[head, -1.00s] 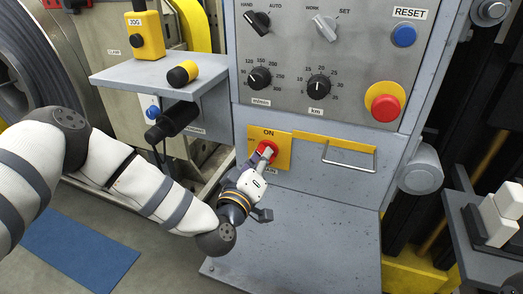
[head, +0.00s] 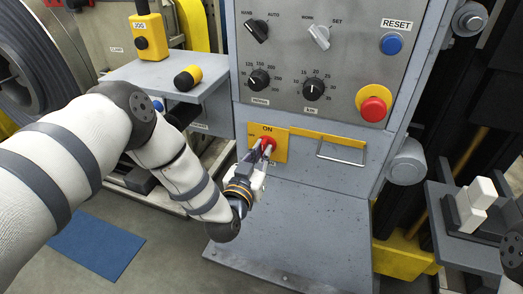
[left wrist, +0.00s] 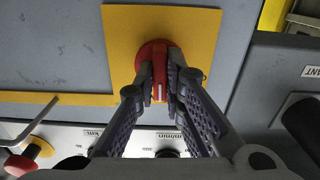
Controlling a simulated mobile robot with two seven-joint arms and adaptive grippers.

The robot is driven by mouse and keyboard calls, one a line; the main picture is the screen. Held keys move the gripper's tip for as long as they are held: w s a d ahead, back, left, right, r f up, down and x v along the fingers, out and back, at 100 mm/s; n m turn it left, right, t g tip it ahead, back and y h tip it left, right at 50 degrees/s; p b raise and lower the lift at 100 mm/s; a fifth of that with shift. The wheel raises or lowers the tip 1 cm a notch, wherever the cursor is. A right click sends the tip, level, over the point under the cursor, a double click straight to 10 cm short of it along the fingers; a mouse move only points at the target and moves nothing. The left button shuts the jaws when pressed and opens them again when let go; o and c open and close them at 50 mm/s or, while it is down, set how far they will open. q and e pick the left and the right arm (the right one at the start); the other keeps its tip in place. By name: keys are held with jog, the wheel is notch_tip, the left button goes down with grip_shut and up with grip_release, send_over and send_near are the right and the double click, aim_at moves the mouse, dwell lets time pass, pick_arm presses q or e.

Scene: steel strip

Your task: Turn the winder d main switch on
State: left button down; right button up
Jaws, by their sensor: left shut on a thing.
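The main switch is a red rotary knob (head: 268,143) on a yellow plate (head: 281,153) low on the grey cabinet, with "ON" printed above it. My left gripper (head: 264,151) is at the knob, its two fingers on either side of the handle. In the left wrist view the fingers (left wrist: 160,85) are closed on the knob's red handle (left wrist: 159,90), which runs up and down in the picture and carries a pale mark. The fingers hide part of the knob and the lower plate lettering. My right gripper does not show.
A bar handle (head: 342,153) is right of the plate. Above are dials, a red emergency button (head: 374,108) and a blue reset button (head: 391,43). A grey shelf (head: 150,71) juts out at left. A sloping grey panel (head: 300,222) lies below.

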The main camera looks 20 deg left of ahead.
pick_arm(q)
jog(key=shift+f+m, duration=0.1)
jog(key=shift+m, duration=0.2)
dwell(0.4)
jog(key=c, duration=1.7)
grip_release()
jog(key=s, duration=1.2)
jog(key=shift+a, duration=0.2)
